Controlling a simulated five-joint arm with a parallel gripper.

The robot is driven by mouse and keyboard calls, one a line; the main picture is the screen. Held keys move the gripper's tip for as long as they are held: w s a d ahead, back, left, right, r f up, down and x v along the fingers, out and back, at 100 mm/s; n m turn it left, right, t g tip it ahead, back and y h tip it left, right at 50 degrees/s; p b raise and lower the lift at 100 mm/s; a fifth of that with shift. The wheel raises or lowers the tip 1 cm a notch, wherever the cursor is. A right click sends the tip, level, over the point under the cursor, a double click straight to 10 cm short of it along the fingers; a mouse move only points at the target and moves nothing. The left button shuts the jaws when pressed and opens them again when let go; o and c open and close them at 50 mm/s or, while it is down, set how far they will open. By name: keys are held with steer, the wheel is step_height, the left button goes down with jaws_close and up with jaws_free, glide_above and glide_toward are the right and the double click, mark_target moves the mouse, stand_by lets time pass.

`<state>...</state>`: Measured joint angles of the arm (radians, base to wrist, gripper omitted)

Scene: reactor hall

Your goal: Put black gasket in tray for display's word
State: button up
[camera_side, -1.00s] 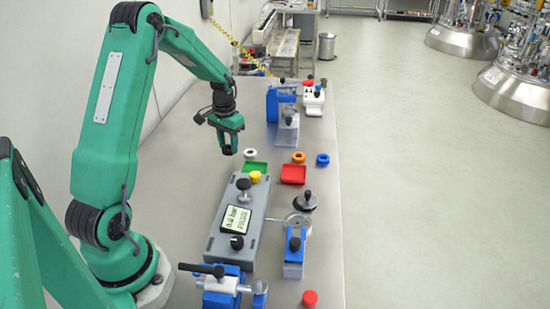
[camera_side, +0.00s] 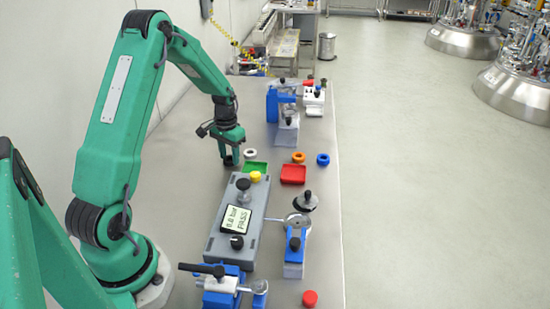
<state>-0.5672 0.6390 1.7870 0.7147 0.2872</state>
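My gripper (camera_side: 229,156) points down low over the table, left of the white ring (camera_side: 250,153). Its fingertips are dark and small, so I cannot tell whether they are apart or shut. I cannot make out the black gasket; a dark shape at the fingertips may be it or just the fingers. The display (camera_side: 235,219) on the grey box (camera_side: 220,247) seems to read "0.0 bar PASS". A green tray (camera_side: 256,167) lies right of my gripper and a red tray (camera_side: 293,174) lies further right. Both look empty.
An orange ring (camera_side: 298,157) and a blue ring (camera_side: 323,159) lie behind the red tray. Blue clamp fixtures (camera_side: 294,250) stand in front and behind. A red cap (camera_side: 310,298) is at the front.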

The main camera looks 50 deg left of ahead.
steer(key=o, duration=0.3)
step_height(320, 180, up, 12)
steer(key=shift+r, duration=0.2)
stand_by(0.6)
stand_by(0.5)
